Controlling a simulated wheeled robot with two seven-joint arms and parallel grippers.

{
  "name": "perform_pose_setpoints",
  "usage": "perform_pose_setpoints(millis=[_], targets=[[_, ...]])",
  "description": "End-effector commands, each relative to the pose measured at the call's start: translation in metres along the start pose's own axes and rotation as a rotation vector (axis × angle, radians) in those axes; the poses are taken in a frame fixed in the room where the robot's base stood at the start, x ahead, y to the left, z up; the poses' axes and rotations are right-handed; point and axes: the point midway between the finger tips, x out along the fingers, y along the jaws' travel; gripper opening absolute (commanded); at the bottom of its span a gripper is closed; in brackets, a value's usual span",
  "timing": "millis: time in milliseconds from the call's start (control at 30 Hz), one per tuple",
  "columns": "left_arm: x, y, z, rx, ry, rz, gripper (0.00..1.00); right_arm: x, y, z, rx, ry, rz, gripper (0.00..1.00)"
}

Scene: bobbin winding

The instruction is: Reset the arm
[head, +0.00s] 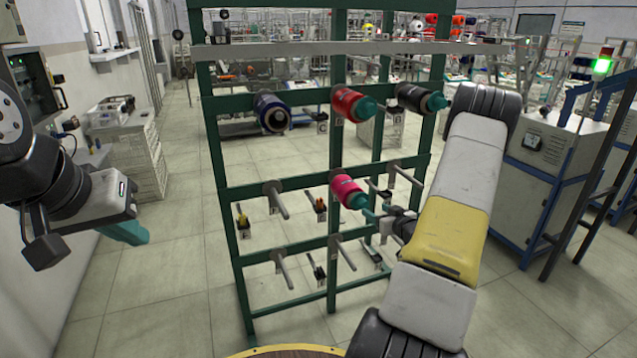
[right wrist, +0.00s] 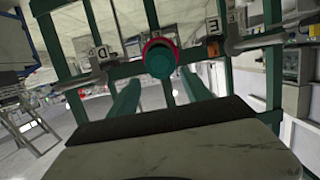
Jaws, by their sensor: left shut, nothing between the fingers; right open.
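My left gripper (head: 125,233) is at the left of the head view, shut and empty, away from the rack. My right gripper (head: 374,214) is in front of the green rack (head: 219,170), its fingers open and partly hidden by my wrist. A pink bobbin (head: 345,190) with a teal end sits on a middle-row peg just beyond it. In the right wrist view the two teal fingers (right wrist: 162,92) point at the bobbin's teal end (right wrist: 160,61), which shows between and beyond the tips. I cannot tell whether they touch it.
The top row holds a dark blue bobbin (head: 272,112), a red bobbin (head: 350,104) and a black bobbin (head: 415,97). Several lower pegs (head: 280,266) are bare. A machine cabinet (head: 541,150) stands right of the rack. The floor left of the rack is clear.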

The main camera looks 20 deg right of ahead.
Motion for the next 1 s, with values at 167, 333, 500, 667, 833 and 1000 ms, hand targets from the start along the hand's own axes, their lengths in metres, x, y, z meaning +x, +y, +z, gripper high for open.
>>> perform_pose_setpoints(millis=[167,333,500,667,833,1000], targets=[[0.0,0.0,0.0,0.0,0.0,0.0,0.0,0.003,-0.003,-0.014,-0.018,-0.02,0.007,0.57],[0.0,0.0,0.0,0.0,0.0,0.0,0.0,0.004,-0.019,-0.068,-0.077,-0.119,0.052,0.57],[0.0,0.0,0.0,0.0,0.0,0.0,0.0,-0.018,-0.052,-0.133,-0.108,-0.245,0.113,0.57],[0.0,0.0,0.0,0.0,0.0,0.0,0.0,-0.06,-0.095,-0.179,-0.091,-0.352,0.149,0.57],[0.0,0.0,0.0,0.0,0.0,0.0,0.0,-0.124,-0.15,-0.21,-0.037,-0.458,0.146,0.57],[0.0,0.0,0.0,0.0,0.0,0.0,0.0,-0.202,-0.213,-0.217,0.032,-0.568,0.084,0.57]])
